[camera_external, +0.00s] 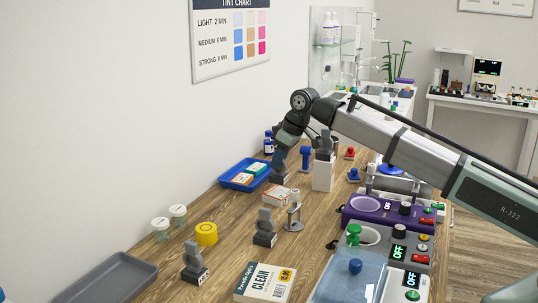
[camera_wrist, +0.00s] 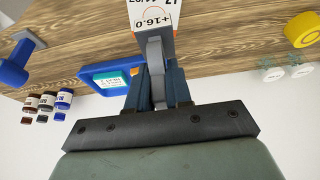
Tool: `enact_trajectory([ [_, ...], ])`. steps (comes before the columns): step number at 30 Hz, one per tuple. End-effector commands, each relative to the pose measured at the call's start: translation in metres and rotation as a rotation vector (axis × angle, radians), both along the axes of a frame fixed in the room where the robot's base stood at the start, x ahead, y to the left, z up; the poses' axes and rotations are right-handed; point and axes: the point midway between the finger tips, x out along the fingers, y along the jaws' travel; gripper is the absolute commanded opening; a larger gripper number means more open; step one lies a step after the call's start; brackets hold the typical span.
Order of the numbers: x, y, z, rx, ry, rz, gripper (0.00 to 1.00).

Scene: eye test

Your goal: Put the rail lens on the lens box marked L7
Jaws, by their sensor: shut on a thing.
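My gripper (camera_external: 280,157) is shut on a grey upright piece (camera_external: 280,175) with a dark base and a small white label. In the wrist view my gripper (camera_wrist: 157,72) holds its grey stem (camera_wrist: 155,52) between the fingers. Similar grey labelled pieces stand on the table at the middle (camera_external: 265,228) and nearer front (camera_external: 194,260). Another (camera_external: 325,143) is on a white block (camera_external: 322,176). I cannot read their labels or tell which is box L7.
A blue tray (camera_external: 225,182) with small packs lies left of my gripper. A white-and-red carton (camera_external: 276,196), a metal stand (camera_external: 293,222), a yellow roll (camera_external: 206,234) and a "CLEAN" box (camera_external: 265,283) are nearby. Purple and grey devices (camera_external: 365,217) line the right.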

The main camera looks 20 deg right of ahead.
Motion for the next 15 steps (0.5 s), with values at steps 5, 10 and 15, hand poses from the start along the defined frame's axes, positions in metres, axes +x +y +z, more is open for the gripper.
enact_trajectory([
  [5, -0.001, 0.0, -0.022, -0.001, 0.001, 0.0, 0.0],
  [10, 0.0, 0.0, -0.032, 0.001, -0.001, 0.0, 0.0],
  [15, 0.0, 0.0, -0.032, 0.001, -0.001, 0.0, 0.0],
])
